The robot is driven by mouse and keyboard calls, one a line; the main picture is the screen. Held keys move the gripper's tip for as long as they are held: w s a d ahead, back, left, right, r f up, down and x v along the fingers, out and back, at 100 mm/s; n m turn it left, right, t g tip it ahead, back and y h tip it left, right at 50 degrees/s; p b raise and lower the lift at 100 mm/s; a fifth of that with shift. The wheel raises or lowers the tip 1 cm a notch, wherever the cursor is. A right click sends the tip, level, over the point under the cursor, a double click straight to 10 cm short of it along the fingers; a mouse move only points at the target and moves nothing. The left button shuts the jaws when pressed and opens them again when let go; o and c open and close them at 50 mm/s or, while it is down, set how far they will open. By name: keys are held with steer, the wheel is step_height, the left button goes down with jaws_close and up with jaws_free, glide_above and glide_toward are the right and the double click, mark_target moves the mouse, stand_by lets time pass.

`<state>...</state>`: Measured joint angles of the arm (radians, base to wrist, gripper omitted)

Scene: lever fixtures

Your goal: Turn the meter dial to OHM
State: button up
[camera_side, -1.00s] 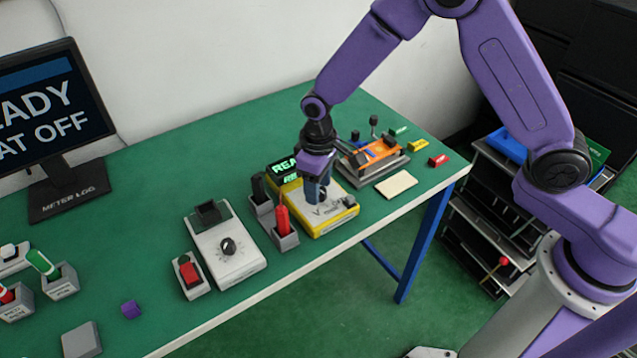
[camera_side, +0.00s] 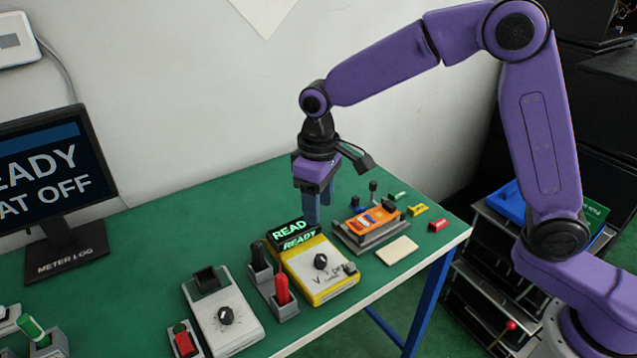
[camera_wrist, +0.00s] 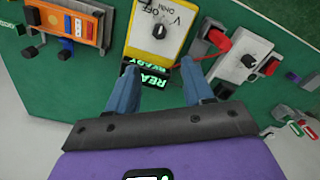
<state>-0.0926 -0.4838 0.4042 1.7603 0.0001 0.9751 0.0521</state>
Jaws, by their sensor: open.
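The yellow meter (camera_side: 322,291) stands on the green table, with a black dial knob (camera_side: 320,261) on its white face. The meter also shows in the wrist view (camera_wrist: 133,46), with its dial (camera_wrist: 159,31) near the top and the labels OFF, V and OHM around it. The dial's mark is too small to read its setting. A display (camera_side: 293,235) at the meter's back reads READY. My gripper (camera_side: 311,222) is above and behind the dial, apart from it. In the wrist view my gripper (camera_wrist: 161,75) has its two blue fingers spread with nothing between them.
Red and black probes (camera_side: 281,290) stand in grey holders left of the meter. A white meter (camera_side: 222,318) with its own dial is further left. An orange device (camera_side: 371,219) and a pale pad (camera_side: 397,250) are to the right. A monitor (camera_side: 50,160) stands at the left.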

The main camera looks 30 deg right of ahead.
step_height(320, 180, up, 4)
steer(key=shift+r, duration=0.1)
stand_by(0.5)
steer(key=s+d+n, duration=0.2)
steer(key=s+d, duration=0.3)
steer(key=s, duration=0.4)
steer(key=s+d+f+n, duration=0.1)
steer(key=s+d+n, duration=0.1)
steer(key=s+d, duration=0.4)
steer(key=s+d+f+n, duration=0.1)
steer(key=s+d, duration=0.4)
steer(key=s, duration=0.8)
steer(key=shift+s+d+n, duration=0.25)
steer(key=shift+s+n, duration=0.05)
steer(key=shift+n, duration=0.5)
